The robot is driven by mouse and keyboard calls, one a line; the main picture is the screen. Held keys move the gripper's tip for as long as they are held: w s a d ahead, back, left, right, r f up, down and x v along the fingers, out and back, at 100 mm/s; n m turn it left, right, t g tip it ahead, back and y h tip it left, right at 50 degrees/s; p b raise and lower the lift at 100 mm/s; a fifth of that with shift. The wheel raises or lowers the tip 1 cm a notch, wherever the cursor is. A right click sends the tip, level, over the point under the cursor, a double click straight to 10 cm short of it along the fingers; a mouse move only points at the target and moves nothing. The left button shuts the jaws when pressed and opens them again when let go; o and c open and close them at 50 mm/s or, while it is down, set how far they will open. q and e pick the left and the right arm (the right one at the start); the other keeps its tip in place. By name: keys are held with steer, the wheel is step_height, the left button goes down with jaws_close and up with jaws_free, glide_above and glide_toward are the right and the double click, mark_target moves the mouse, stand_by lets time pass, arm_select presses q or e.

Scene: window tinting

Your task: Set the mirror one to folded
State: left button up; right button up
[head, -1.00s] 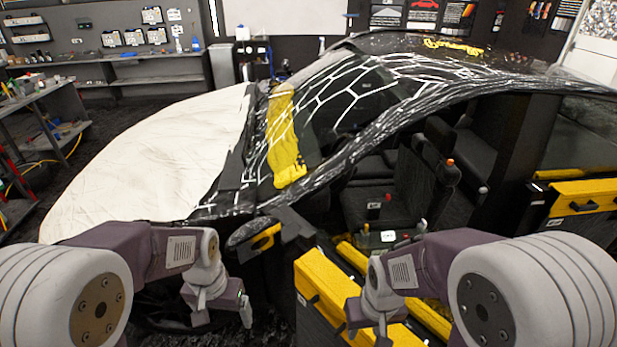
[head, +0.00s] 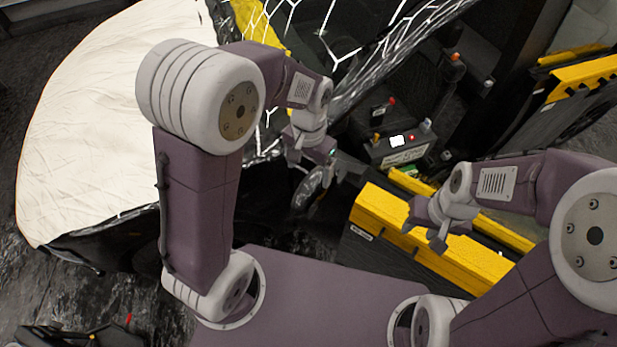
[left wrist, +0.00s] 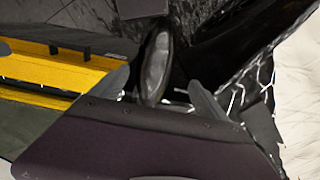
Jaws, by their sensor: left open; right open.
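The side mirror (head: 311,187), a dark oval housing with a greyish face, is at the front edge of the car door in the head view. It also shows in the left wrist view (left wrist: 156,62), standing upright between the two fingers. My left gripper (head: 322,158) is open just above the mirror in the head view, with its fingers apart on either side of the mirror in the wrist view. I cannot tell whether they touch it. My right gripper (head: 437,228) is open and empty over the yellow-topped door panel (head: 385,217).
The car's hood is under a cream cover (head: 95,125) at the left. Black film with white lines (head: 350,35) spans the windshield area. A seat and a small box with lit controls (head: 398,142) are in the car's interior.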

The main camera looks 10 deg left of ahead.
mark_target(312, 185)
arm_select(q)
steer(key=shift+s+d+f+p, duration=0.15)
steer(key=shift+s+d+f, duration=0.2)
steer(key=shift+f, duration=0.3)
steer(key=shift+s+d+f+p, duration=0.15)
steer(key=shift+s+d+f, duration=0.15)
steer(key=shift+f, duration=0.3)
steer(key=f, duration=0.4)
steer(key=w+a+f+p, duration=0.1)
steer(key=f, duration=0.1)
steer(key=shift+a, duration=0.1)
steer(key=shift+f, duration=0.15)
steer(key=shift+s+d, duration=0.25)
steer(key=shift+d, duration=0.1)
steer(key=shift+c, duration=1.3)
steer(key=shift+a, duration=0.15)
steer(key=c, duration=1)
jaws_close()
arm_select(e)
steer(key=shift+s+d+r, duration=0.15)
steer(key=shift+s+r, duration=0.05)
steer(key=shift+r, duration=0.25)
steer(key=shift+s+d+r, duration=0.15)
steer(key=shift+r, duration=0.3)
steer(key=shift+a, duration=0.1)
